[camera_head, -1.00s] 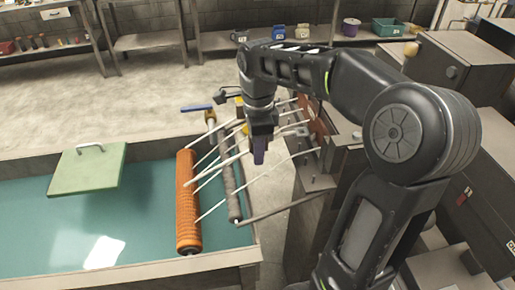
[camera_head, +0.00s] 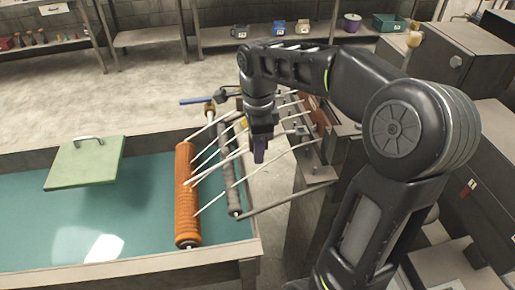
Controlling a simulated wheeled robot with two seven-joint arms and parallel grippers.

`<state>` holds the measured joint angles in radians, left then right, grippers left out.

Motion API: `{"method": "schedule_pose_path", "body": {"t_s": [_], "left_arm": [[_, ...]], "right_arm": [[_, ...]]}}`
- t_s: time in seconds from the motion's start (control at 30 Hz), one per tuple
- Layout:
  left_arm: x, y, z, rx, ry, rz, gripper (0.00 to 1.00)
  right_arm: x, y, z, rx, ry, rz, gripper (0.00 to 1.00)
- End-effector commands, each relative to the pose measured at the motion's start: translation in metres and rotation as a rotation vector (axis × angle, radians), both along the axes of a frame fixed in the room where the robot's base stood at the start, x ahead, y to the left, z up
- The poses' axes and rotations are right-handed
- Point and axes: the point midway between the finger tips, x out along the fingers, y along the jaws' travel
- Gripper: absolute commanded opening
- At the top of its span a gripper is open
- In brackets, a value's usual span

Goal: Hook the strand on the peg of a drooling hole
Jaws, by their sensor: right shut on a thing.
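Several pale strands (camera_head: 212,170) run slantwise from an orange ribbed roller (camera_head: 187,205) on the left to the dark machine face (camera_head: 318,122) on the right. They cross above a grey bar (camera_head: 234,190). My right gripper (camera_head: 260,155) points down among the strands, between the roller and the machine face. The holes and pegs on the machine face are too small and too covered to tell apart. My left gripper is out of view.
A teal-floored tank (camera_head: 140,210) with a green lid plate (camera_head: 86,163) on its rim lies at the left. A thin rod (camera_head: 290,199) runs from the tank to the machine. Grey cabinets (camera_head: 460,60) stand at the right, and shelves (camera_head: 260,42) at the back.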

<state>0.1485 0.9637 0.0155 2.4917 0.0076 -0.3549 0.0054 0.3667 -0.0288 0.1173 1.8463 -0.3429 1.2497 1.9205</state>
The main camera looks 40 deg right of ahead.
Motion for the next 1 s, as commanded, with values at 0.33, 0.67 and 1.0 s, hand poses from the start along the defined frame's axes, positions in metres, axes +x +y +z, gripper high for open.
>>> {"method": "schedule_pose_path", "body": {"t_s": [0.33,0.67,1.0], "left_arm": [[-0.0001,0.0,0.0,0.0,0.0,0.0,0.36],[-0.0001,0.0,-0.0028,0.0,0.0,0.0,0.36],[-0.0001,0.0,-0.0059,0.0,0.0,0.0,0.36]], "right_arm": [[-0.0003,-0.0004,-0.0002,0.0,0.0,-0.001,0.0],[-0.0003,-0.0004,-0.0037,0.0,0.0,0.0,0.0],[-0.0003,-0.0003,-0.0078,0.0,0.0,0.0,0.0]]}}
